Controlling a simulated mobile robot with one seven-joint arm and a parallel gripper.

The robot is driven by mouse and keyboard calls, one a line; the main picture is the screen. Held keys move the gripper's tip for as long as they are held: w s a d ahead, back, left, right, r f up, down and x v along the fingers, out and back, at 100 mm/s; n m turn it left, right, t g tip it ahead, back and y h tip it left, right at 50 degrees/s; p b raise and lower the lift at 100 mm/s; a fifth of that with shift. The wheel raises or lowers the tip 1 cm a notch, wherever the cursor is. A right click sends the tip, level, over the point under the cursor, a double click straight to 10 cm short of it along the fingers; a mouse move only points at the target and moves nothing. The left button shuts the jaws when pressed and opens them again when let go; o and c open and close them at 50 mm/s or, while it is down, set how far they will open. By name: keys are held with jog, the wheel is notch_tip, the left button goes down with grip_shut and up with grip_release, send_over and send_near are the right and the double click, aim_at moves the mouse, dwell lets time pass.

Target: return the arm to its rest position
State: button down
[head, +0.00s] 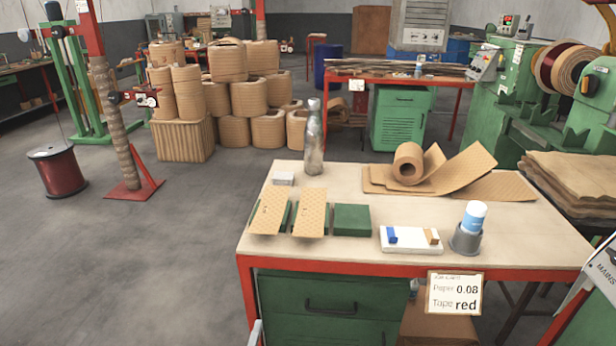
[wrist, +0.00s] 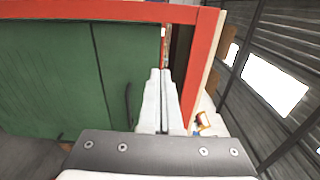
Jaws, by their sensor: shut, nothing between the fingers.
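My gripper (wrist: 160,75) shows in the wrist view with its two pale fingers pressed together and nothing between them. The view is tilted. Beyond the fingers are the green front (wrist: 60,75) and red frame (wrist: 205,60) of a bench, with a dark handle beside the fingers. I cannot tell whether the fingers touch the bench. The gripper is not clearly visible in the head view. There the workbench (head: 350,255) has a pale top, red frame and green drawers.
On the bench stand a bottle (head: 314,140), a paper roll (head: 408,163), two tan sheets on green blocks, a bare green block (head: 351,220), a white tray (head: 400,248) and a grey cup (head: 465,240). A card hangs in front. Floor left of the bench is clear.

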jog(key=w+d+r+m+g+h, duration=0.3)
jog(key=d+r+m+g+h, duration=0.55)
jog(key=d+r+m, duration=0.75)
jog(key=s+d+r+m+g, duration=0.4)
jog(key=d+m, duration=0.2)
jog(key=m, duration=0.3)
jog(key=s+d+r+m+g, duration=0.3)
jog(key=s+d+m, duration=0.25)
jog(key=m, duration=0.25)
jog(key=s+d+r+m+t+y, duration=0.25)
jog(key=s+r+m+y, duration=0.85)
jog(key=m, duration=0.9)
notch_tip(320, 180, up, 17)
jog(key=s+a+h+p, duration=0.1)
jog(key=p, duration=1.5)
jog(key=shift+s+t, duration=0.15)
jog(key=shift+t, duration=0.15)
